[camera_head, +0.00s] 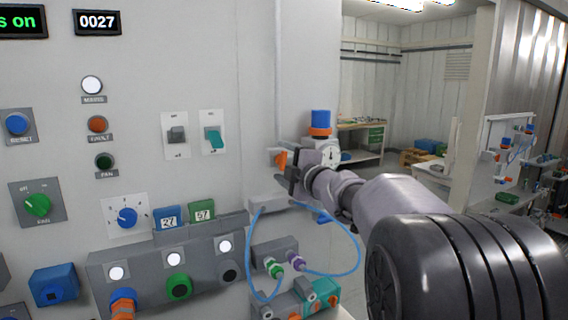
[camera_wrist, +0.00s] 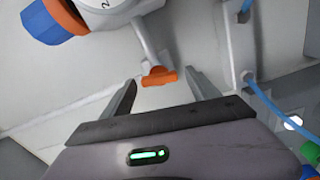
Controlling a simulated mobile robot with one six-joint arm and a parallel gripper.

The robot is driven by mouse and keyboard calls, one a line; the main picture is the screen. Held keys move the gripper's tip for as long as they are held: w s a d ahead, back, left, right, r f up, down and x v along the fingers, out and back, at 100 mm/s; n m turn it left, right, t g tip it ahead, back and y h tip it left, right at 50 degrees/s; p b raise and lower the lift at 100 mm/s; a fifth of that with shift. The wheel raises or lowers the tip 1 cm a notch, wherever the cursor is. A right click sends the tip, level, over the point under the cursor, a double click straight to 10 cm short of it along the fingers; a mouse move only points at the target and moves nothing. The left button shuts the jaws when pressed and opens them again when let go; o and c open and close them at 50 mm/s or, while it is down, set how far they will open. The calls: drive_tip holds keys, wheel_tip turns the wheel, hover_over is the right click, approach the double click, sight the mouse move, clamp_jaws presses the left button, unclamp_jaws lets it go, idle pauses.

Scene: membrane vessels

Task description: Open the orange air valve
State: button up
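The orange air valve handle (camera_wrist: 159,76) sits on a thin grey stem below a round white gauge (camera_wrist: 108,5) in the wrist view. In the head view the orange handle (camera_head: 281,159) shows just left of my gripper (camera_head: 288,178), beside the panel's right part. In the wrist view my gripper (camera_wrist: 164,92) is open, with its two dark fingers apart. The orange handle lies between and slightly beyond the fingertips, with gaps on both sides. I see no contact.
A blue and orange regulator (camera_head: 320,122) with the gauge stands above my gripper. Blue hoses (camera_head: 357,262) loop below it to green and purple fittings. The grey control panel (camera_head: 255,80) with knobs, lamps and switches fills the left. A workbench (camera_head: 362,140) stands far behind.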

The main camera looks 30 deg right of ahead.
drive_tip(key=shift+s, duration=0.1)
drive_tip(key=s+p, duration=0.2)
drive_tip(key=s, duration=1.5)
drive_tip(key=shift+s+d, duration=0.15)
drive_tip(key=shift+d, duration=0.1)
drive_tip(key=s+a+f+m+g+y, duration=0.1)
drive_tip(key=s+a+f+m+g, duration=1.1)
drive_tip(key=s+a+f+m, duration=0.9)
drive_tip(key=shift+s+a+b, duration=0.35)
drive_tip(key=shift+s+a, duration=0.25)
drive_tip(key=shift+a, duration=0.45)
